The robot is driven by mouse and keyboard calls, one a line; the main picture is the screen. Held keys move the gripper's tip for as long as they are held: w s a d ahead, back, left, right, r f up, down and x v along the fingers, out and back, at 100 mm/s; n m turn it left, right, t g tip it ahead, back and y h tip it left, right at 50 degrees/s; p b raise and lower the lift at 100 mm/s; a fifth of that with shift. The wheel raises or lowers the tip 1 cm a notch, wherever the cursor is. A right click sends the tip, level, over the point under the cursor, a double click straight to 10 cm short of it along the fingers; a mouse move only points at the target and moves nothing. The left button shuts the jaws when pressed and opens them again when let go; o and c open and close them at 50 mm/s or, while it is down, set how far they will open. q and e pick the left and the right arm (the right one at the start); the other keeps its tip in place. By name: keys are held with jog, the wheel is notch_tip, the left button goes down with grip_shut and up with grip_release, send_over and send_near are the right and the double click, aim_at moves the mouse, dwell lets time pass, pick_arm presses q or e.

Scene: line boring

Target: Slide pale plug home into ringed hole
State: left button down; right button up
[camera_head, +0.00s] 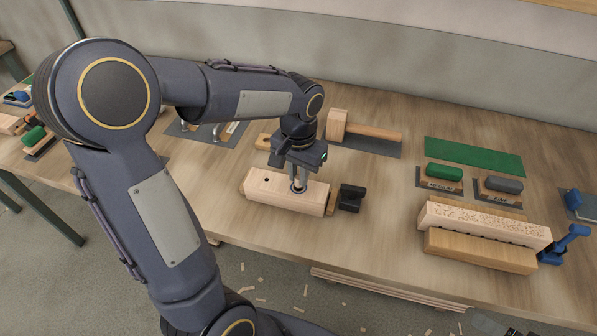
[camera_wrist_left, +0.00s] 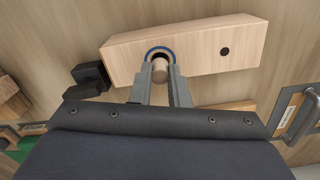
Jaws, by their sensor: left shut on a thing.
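A pale wooden block (camera_head: 276,196) lies on the workbench with two holes in its top. The ringed hole is at its right end in the head view; its blue ring (camera_wrist_left: 149,52) shows in the left wrist view. A plain dark hole (camera_wrist_left: 225,51) is toward the other end. My left gripper (camera_head: 299,187) is over the ringed hole, shut on the pale plug (camera_wrist_left: 160,70). The plug's far end is at the ringed hole; how deep it sits I cannot tell. My right gripper is not in view.
A black clamp piece (camera_head: 351,197) stands right of the block. Behind is a wooden mallet (camera_head: 360,131) on a dark mat. Bare bench lies between.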

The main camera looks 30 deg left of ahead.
pick_arm(q)
jog(key=shift+f+b, duration=0.75)
jog(key=shift+f, duration=0.4)
jog(key=c, duration=1.3)
grip_release()
jog(key=shift+r, duration=0.15)
notch_tip(320, 180, up, 8)
jog(key=p, duration=0.7)
